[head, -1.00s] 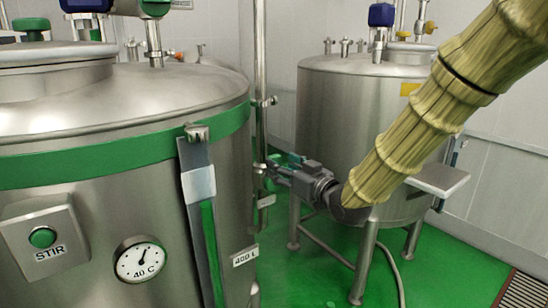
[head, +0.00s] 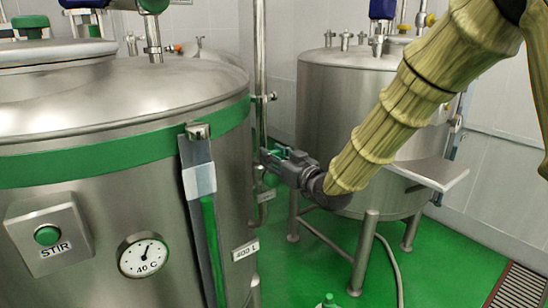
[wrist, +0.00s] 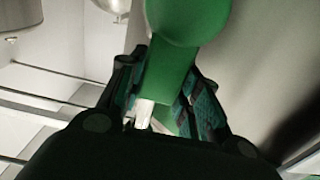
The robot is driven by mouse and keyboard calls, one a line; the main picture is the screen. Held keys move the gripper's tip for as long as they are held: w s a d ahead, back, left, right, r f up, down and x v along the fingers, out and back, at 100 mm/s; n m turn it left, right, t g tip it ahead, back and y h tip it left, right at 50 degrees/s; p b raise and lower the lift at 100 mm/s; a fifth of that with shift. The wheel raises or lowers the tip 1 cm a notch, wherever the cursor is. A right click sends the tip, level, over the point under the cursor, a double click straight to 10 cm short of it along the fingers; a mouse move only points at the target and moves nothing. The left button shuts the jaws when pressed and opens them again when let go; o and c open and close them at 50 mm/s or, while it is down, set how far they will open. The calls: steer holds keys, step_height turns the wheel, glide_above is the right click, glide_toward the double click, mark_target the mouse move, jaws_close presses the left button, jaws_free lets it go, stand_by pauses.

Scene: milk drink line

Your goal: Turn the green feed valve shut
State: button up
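The green feed valve (head: 271,154) is on the upright pipe just right of the large tank, mostly hidden by my gripper in the head view. In the wrist view its green handle (wrist: 167,72) runs between my fingers and ends in a wide rounded part at the top. My gripper (head: 275,160) reaches the valve from the right. In the wrist view my gripper (wrist: 166,88) has one finger along each side of the handle, and both fingertips appear to press on it.
The large tank (head: 100,215) with a STIR button (head: 47,236) and a dial (head: 142,254) fills the left. A second tank (head: 325,110) stands behind my arm, with a grey shelf (head: 430,173) at its right. Green floor lies between them.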

jaws_close()
steer(key=shift+d, duration=0.1)
steer(key=shift+w+d+f+m+b, duration=0.1)
steer(key=shift+w+d+m+b, duration=0.2)
steer(key=shift+m, duration=0.45)
steer(key=shift+w+d+f+m+b, duration=0.1)
steer(key=shift+w+d+m, duration=0.2)
steer(key=shift+m, duration=0.45)
steer(key=w+d+f+m+b, duration=0.2)
steer(key=d+f+m+b, duration=0.2)
steer(key=m+b, duration=0.6)
step_height(320, 180, down, 2)
steer(key=m, duration=0.5)
steer(key=shift+w+f, duration=0.25)
steer(key=shift+w, duration=0.15)
steer(key=o, duration=1.1)
jaws_free()
steer(key=shift+d, duration=0.1)
